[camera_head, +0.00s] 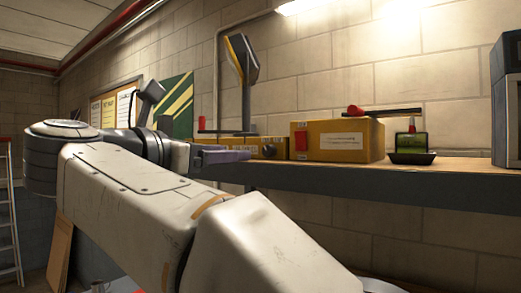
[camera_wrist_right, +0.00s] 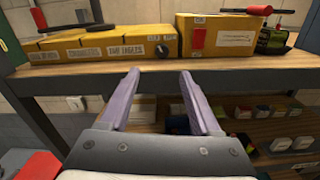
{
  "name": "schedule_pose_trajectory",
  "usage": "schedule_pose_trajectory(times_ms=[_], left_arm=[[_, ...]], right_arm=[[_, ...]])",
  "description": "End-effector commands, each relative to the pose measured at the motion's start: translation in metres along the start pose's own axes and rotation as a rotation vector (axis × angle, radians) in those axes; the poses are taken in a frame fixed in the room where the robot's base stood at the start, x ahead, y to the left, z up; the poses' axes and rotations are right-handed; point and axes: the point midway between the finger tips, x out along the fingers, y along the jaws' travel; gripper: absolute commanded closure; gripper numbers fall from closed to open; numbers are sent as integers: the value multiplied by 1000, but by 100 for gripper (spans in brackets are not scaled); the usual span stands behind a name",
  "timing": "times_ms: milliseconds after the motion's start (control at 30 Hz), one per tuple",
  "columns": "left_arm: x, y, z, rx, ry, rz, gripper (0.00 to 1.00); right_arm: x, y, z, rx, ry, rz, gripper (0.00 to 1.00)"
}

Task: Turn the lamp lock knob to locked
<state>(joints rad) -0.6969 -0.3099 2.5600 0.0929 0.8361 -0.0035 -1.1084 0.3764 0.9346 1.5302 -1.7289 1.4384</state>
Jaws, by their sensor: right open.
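A small black round knob (camera_wrist_right: 161,50), which looks like the lamp lock knob, sits on the front of a low yellow box (camera_wrist_right: 120,48) on the workbench. In the head view the knob (camera_head: 269,151) shows small and dark, just beyond my fingers; its setting is too small to read. A lamp-like yellow and black head on a dark post (camera_head: 246,95) rises behind the box. My right gripper (camera_head: 225,156) has purple fingers. In the right wrist view this gripper (camera_wrist_right: 159,74) is open and empty, with the knob ahead between its fingertips, apart from them. My left gripper is not in view.
A larger yellow box (camera_head: 340,140) with a red switch stands right of the knob. A green device on a black tray (camera_head: 411,157) is farther right. The bench edge (camera_head: 400,183) runs below the boxes. A lower shelf (camera_wrist_right: 265,135) holds small items.

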Motion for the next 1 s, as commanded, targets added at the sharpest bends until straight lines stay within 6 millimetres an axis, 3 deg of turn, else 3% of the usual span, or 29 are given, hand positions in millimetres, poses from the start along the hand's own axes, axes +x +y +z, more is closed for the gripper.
schedule_pose_trajectory(times_ms=[500, 700, 967, 1000], left_arm=[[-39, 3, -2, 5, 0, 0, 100], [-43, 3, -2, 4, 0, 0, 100], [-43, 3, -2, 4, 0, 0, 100], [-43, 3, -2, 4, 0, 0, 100]], right_arm=[[88, -4, 6, -2, -3, -9, 36], [101, -3, 3, -1, -2, -4, 36], [102, -2, 1, 0, -2, -2, 36], [102, -2, 1, 0, -2, -2, 47]])
